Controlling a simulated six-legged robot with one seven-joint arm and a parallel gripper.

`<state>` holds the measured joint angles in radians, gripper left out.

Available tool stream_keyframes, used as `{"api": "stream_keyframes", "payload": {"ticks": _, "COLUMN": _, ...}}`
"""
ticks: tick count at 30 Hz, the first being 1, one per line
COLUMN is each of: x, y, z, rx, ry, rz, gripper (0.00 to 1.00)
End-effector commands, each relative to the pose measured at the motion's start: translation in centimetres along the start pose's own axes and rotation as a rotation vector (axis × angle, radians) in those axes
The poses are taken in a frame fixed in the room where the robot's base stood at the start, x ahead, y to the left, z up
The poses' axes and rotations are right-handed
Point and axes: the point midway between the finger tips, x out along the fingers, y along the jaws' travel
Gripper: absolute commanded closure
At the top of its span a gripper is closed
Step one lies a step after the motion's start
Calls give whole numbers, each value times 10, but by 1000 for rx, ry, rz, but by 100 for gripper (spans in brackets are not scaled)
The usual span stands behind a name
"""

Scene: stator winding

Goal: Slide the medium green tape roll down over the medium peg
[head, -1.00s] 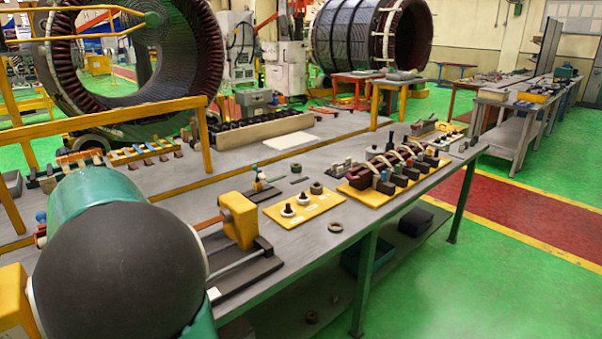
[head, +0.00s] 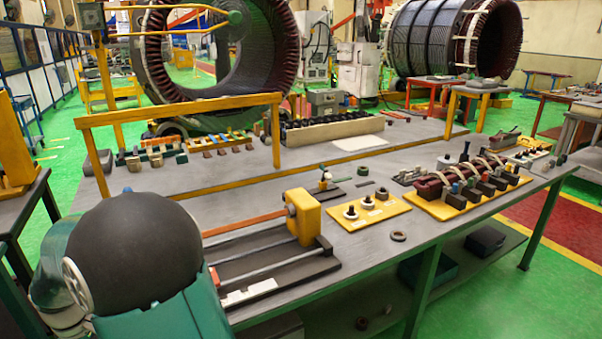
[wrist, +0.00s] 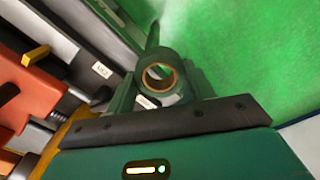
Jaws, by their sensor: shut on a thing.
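In the wrist view my gripper (wrist: 158,92) is shut on a green tape roll (wrist: 145,80). The roll is a dark green ring with a tan core, its open hole facing the camera. The head view does not show the gripper; my arm fills the lower left there. A yellow peg board (head: 388,213) lies on the workbench in the head view, with short dark pegs on pale bases. The middle one (head: 367,202) looks like the medium peg. The held roll is apart from the board in what I see. No peg can be made out in the wrist view.
A dark ring (head: 399,236) lies on the bench in front of the board, and a small block (head: 363,171) stands behind it. A fixture with a yellow block (head: 304,217) and rails is to the left. A coil fixture (head: 465,192) is to the right.

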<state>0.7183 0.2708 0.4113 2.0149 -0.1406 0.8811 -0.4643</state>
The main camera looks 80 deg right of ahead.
Motion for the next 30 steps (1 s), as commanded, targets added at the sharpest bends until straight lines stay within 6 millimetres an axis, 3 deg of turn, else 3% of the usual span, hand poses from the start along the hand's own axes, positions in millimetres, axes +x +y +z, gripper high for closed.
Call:
{"api": "stream_keyframes", "payload": {"ticks": 1, "x": 12, "y": -16, "z": -16, "rx": 5, "ry": -4, "rz": -6, "gripper": 70}}
{"api": "stream_keyframes", "payload": {"ticks": 6, "x": 42, "y": -55, "z": -57, "rx": 77, "ry": -2, "rz": -4, "gripper": 70}}
{"api": "stream_keyframes", "payload": {"ticks": 12, "x": 69, "y": -86, "z": -95, "rx": 144, "ry": -2, "rz": -3, "gripper": 70}}
{"api": "stream_keyframes", "payload": {"ticks": 27, "x": 105, "y": -133, "z": -148, "rx": 233, "ry": -1, "rz": -1, "gripper": 70}}
{"api": "stream_keyframes", "payload": {"ticks": 30, "x": 105, "y": -130, "z": -146, "rx": 237, "ry": -2, "rz": -3, "gripper": 70}}
